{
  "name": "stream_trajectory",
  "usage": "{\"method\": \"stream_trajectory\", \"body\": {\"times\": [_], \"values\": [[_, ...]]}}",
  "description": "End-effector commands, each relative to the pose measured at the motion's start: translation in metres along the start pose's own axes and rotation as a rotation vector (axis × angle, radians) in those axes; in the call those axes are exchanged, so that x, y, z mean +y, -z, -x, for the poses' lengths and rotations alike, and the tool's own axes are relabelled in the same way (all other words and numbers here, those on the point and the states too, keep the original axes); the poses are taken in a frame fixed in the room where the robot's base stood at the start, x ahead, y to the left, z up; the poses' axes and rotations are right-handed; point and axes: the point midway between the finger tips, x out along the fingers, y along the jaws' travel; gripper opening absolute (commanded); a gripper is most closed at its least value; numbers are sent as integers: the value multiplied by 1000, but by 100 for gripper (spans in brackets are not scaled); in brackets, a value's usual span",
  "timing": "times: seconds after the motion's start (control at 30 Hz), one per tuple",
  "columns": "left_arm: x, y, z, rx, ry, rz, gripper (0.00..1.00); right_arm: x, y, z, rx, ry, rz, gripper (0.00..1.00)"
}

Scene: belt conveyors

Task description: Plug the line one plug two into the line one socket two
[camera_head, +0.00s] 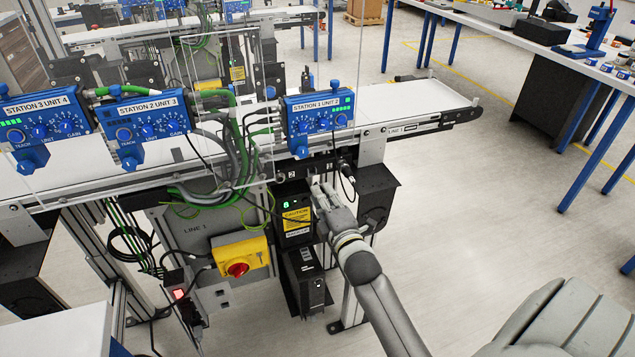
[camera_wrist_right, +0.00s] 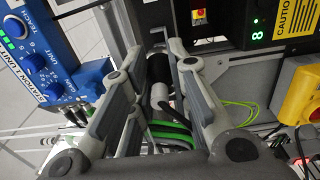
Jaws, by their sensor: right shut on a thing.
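My right gripper (camera_head: 318,188) is at the front of the line 1 conveyor, just under the belt. It is shut on a small plug (camera_wrist_right: 158,96), mostly hidden between the fingers. The dark socket panel (camera_head: 293,170) carries a label "2" and lies directly behind the fingertips. I cannot tell whether the held plug touches or enters a socket, as the fingers cover that spot. A black plug-like part with a looping cable (camera_head: 347,168) sits just right of the gripper.
The blue STATION 1 UNIT 2 box (camera_head: 318,112) hangs above the gripper. A black caution-labelled unit (camera_head: 294,215) with a green digit and a yellow box with a red knob (camera_head: 240,258) are close at the left. Green cables (camera_head: 232,135) run nearby. Floor at right is clear.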

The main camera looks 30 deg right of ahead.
Motion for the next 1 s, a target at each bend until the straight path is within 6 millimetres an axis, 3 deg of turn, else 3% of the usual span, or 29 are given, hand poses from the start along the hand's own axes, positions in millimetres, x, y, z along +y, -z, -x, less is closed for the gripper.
{"method": "stream_trajectory", "body": {"times": [0.3, 0.43, 0.67, 1.0], "values": [[0, -1, -14, 0, 0, 0, 40, -4, 60, 12, 7, 5, -4, 0], [0, -2, -17, 0, 0, 0, 40, -2, 76, 16, 3, 2, -3, 0], [0, -2, -19, 0, 0, 0, 40, 1, 83, 13, -2, -2, -2, 0], [0, -2, -27, 0, 0, 0, 40, 0, 83, -17, -1, -3, -2, 0]]}}
